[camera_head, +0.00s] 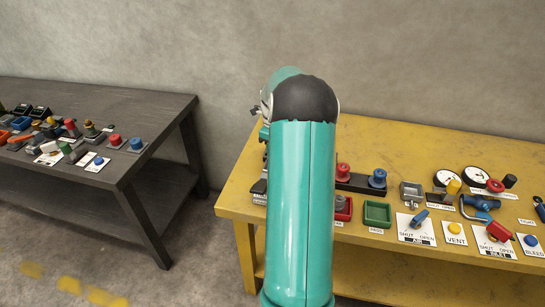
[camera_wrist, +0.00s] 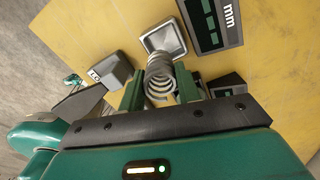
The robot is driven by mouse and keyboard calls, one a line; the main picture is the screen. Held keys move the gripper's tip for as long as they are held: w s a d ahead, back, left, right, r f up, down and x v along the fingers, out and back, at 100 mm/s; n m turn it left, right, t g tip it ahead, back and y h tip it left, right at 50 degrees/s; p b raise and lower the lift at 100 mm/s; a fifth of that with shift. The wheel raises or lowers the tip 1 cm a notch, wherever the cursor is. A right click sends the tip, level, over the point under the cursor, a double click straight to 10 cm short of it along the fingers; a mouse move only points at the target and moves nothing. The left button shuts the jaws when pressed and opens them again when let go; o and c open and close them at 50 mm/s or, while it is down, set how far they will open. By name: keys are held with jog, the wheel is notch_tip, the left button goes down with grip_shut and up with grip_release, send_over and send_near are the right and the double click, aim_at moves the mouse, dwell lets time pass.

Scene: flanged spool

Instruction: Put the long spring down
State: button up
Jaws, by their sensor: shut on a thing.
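The long spring (camera_wrist: 159,77) is a metal coil in the middle of the wrist view. My gripper (camera_wrist: 160,86) has a green finger on each side of it and is shut on the spring. The spring's far end points towards a small square metal tray (camera_wrist: 152,43) on the yellow table (camera_wrist: 100,22). I cannot tell whether the spring touches the tray or the table. In the head view my own arm hides the gripper and the spring.
A dark gauge marked mm (camera_wrist: 228,38) lies right of the tray. A grey block (camera_wrist: 110,70) stands to its left. In the head view, a green tray (camera_head: 377,214), valve plates and knobs crowd the yellow bench's right side. A grey bench (camera_head: 150,108) stands apart at left.

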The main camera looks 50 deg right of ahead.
jog(key=shift+w+d+f, duration=0.3)
jog(key=shift+w+f, duration=0.05)
jog(key=shift+f, duration=0.2)
jog(key=shift+w+d+f, duration=0.1)
jog(key=shift+w+f, duration=0.1)
jog(key=shift+f, duration=1.55)
jog(key=shift+f, duration=0.3)
jog(key=o, duration=1)
notch_tip(320, 180, up, 13)
jog(key=shift+f, duration=0.15)
